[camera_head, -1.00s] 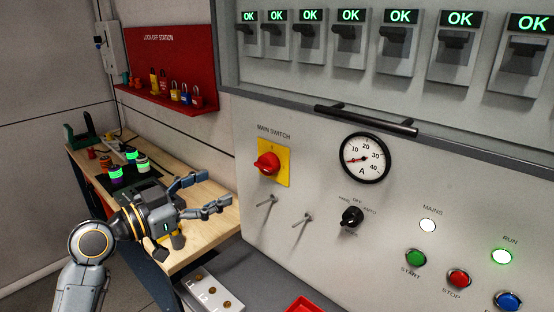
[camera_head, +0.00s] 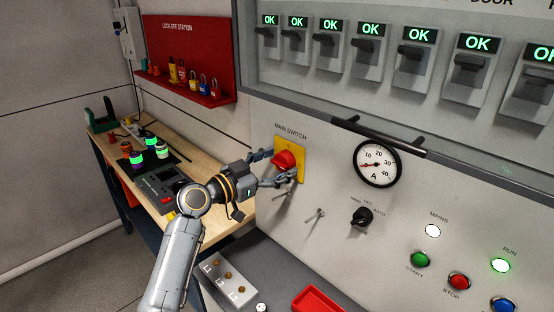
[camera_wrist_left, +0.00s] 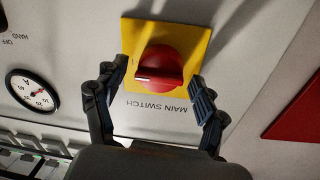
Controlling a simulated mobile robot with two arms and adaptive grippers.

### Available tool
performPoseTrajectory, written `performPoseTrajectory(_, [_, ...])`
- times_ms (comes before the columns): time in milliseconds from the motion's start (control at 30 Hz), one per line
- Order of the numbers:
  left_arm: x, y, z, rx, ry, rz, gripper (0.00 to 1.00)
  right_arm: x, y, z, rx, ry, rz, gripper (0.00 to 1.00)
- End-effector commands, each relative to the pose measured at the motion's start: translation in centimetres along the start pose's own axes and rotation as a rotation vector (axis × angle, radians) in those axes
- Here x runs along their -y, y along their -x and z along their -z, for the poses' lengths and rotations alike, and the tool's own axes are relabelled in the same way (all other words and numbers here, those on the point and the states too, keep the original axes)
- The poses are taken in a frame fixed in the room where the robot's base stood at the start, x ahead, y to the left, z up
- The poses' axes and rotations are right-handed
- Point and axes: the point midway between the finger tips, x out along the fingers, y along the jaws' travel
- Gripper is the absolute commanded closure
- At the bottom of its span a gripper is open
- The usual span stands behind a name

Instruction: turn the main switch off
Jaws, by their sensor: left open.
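The main switch is a red rotary knob (camera_head: 285,160) on a yellow plate (camera_head: 297,150), set in the grey panel under the label MAIN SWITCH. My left gripper (camera_head: 273,168) is at the switch, its fingers spread on either side of the knob. In the left wrist view the red knob (camera_wrist_left: 159,66) lies ahead of and between the two open fingertips (camera_wrist_left: 152,85), with a gap visible on each side. The yellow plate (camera_wrist_left: 140,30) is partly hidden behind the knob. My right gripper does not show.
A gauge (camera_head: 377,163) and a handle bar (camera_head: 378,137) are to the right. A red lock-off board (camera_head: 190,50) hangs left. A wooden bench (camera_head: 233,213) stands below.

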Motion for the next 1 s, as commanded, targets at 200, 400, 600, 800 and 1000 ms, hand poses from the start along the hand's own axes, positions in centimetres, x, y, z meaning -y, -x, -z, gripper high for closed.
performPoseTrajectory(200, [-0.01,-0.11,0.00,0.000,0.000,0.000,0.28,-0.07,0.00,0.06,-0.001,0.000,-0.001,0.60])
performPoseTrajectory(400, [0.00,-0.09,0.01,-0.001,0.000,0.000,0.59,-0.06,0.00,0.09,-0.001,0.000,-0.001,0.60])
performPoseTrajectory(600, [0.03,-0.07,0.03,-0.001,0.000,0.001,0.82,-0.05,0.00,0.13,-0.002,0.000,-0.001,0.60])
performPoseTrajectory(800, [0.05,-0.06,-0.03,-0.003,0.026,0.002,0.82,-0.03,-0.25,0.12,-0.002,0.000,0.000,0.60])
performPoseTrajectory(1000, [0.07,-0.05,-0.12,-0.012,0.117,0.004,0.82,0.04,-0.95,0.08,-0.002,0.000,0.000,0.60])
